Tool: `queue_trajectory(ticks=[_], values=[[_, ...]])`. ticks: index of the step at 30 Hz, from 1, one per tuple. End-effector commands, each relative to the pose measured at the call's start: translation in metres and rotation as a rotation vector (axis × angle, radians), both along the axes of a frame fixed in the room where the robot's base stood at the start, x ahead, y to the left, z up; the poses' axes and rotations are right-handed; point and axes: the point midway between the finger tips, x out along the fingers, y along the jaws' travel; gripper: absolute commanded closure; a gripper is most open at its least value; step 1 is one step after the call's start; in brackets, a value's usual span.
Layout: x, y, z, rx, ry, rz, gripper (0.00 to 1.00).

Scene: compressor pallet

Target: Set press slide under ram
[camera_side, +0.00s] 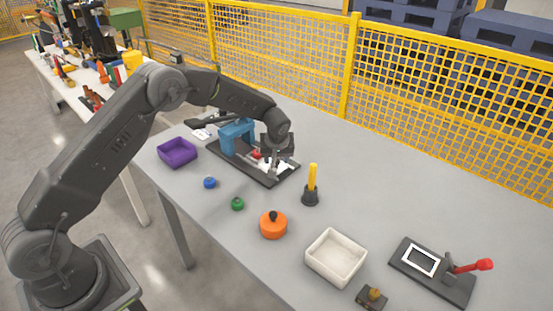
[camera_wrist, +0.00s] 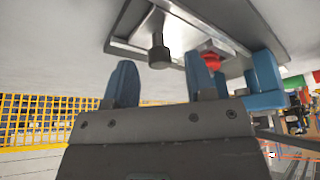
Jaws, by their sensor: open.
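The press (camera_side: 237,135) is a blue frame on a dark base plate (camera_side: 277,182) at the back of the bench. The wrist view shows it upside down, with the blue frame (camera_wrist: 264,80) at right. A silver slide (camera_wrist: 180,14) lies along the base, with a dark round knob (camera_wrist: 159,56) sticking out near its end. A red part (camera_wrist: 210,60) shows beside the blue frame. I cannot make out the ram clearly. My gripper (camera_side: 273,172) is over the front end of the base. Its fingers (camera_wrist: 161,84) are open either side of the knob, with nothing visibly held.
A purple bin (camera_side: 177,153) stands left of the press. Blue (camera_side: 209,183) and green (camera_side: 237,204) knobs, an orange pot (camera_side: 273,225), and a yellow-handled tool (camera_side: 311,186) stand in front. A white bin (camera_side: 336,257) and a red-levered fixture (camera_side: 433,270) are at front right.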

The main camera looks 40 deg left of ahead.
Motion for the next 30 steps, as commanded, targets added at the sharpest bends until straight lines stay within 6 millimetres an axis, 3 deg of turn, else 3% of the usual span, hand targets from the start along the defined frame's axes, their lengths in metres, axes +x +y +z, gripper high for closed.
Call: queue_trajectory(ticks=[4,13,30], values=[[0.0028,0.0028,-0.0096,0.000,-0.001,-0.001,0.50],[0.0035,0.0033,-0.0114,0.000,-0.001,-0.001,0.50],[0.0031,0.0033,-0.0112,0.000,0.000,-0.001,1.00]])
